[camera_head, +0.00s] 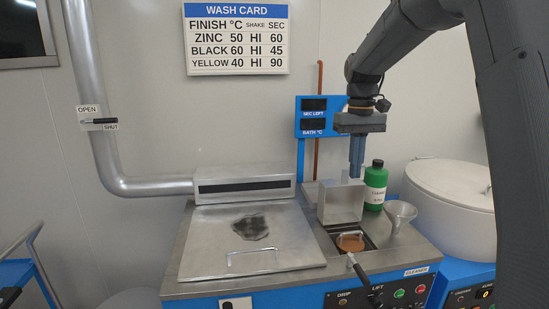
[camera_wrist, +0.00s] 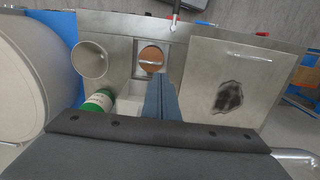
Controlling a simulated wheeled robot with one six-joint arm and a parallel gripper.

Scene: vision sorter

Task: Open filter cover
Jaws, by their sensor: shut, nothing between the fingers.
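The filter cover (camera_head: 340,203) is a square metal plate standing upright at the back of a square recess, so the recess is uncovered. A round copper-brown filter (camera_head: 350,243) with a small handle lies in the recess; it also shows in the wrist view (camera_wrist: 151,56). My gripper (camera_head: 357,175) points down with its blue-grey fingers together and empty, at the cover's upper right edge in the head view. In the wrist view my gripper (camera_wrist: 158,80) hides part of the cover area. I cannot tell whether the fingers touch the cover.
A green bottle (camera_head: 375,186) and a metal funnel (camera_head: 400,215) stand right of the recess. A large closed lid with a handle and dark stain (camera_head: 252,255) lies to the left. A black-gripped lever (camera_head: 361,270) rises in front. A white drum (camera_head: 450,205) stands at right.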

